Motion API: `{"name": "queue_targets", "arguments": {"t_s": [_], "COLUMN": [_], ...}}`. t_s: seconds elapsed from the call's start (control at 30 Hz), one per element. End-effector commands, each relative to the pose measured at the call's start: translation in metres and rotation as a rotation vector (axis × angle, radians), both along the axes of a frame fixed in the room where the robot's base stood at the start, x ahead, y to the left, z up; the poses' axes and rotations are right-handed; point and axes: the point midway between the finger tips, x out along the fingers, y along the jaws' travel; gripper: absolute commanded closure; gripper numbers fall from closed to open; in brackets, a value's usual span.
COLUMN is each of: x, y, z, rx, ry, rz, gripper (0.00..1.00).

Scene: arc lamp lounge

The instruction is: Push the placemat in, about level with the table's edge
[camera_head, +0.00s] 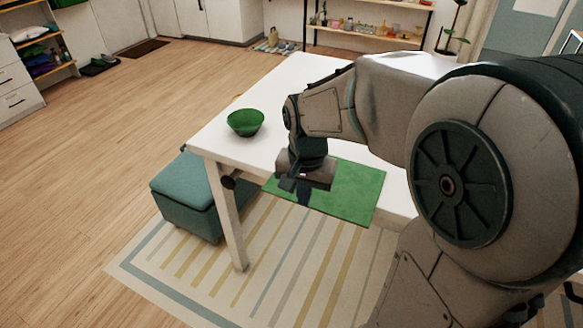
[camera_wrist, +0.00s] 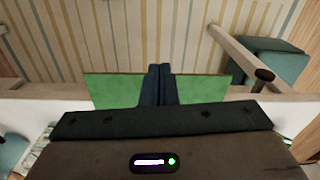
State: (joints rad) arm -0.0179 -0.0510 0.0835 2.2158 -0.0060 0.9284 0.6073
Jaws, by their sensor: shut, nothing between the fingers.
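The green placemat (camera_head: 350,192) lies on the white table (camera_head: 222,137) at its near side and sticks out past the table's edge. In the wrist view the placemat (camera_wrist: 115,88) shows on both sides of my fingers, with its overhanging edge against the striped rug. My gripper (camera_head: 304,200) is shut and empty, pointing down over the placemat's left part near the table's edge. In the wrist view my gripper (camera_wrist: 160,70) covers the middle of the placemat. I cannot tell whether the fingertips touch it. My arm hides part of the table.
A green bowl (camera_head: 245,122) stands on the table left of my gripper. A teal ottoman (camera_head: 186,190) stands by the table leg (camera_head: 228,215). A striped rug (camera_head: 270,265) lies below. A shelf (camera_head: 370,30) stands behind. Open wooden floor lies to the left.

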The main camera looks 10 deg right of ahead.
Motion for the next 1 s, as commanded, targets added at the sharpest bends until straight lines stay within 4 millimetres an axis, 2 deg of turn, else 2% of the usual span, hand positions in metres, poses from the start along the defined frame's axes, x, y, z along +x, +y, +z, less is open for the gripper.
{"name": "queue_targets", "arguments": {"t_s": [0.13,0.37,0.83,1.0], "x": [0.018,0.024,0.023,0.044], "y": [0.007,0.009,0.008,-0.007], "z": [-0.009,-0.024,-0.114,-0.111], "rx": [0.005,0.007,0.007,0.007], "ry": [0.037,0.053,0.055,0.049], "rz": [-0.088,-0.128,-0.127,-0.13], "gripper": [1.0,1.0,1.0,1.0]}}
